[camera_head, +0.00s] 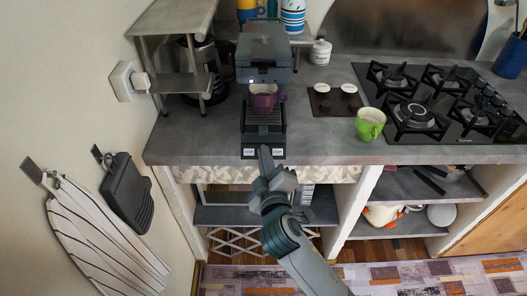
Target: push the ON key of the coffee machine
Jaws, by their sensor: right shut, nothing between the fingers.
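The dark grey coffee machine (264,55) stands on the counter near its front edge. A purple mug (263,98) sits under its spout. At the base's front are two small pale labelled keys; the left key (249,152) and the right key (278,152) show on either side of my right gripper, their lettering too small to read. My right gripper (265,150) is shut and empty, with its tip in front of the machine's base, between the two keys. I cannot tell whether the tip touches the machine. My left gripper is not in view.
A gas hob (440,100) fills the right. A metal shelf (183,85) stands left. Open shelves lie below the counter.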

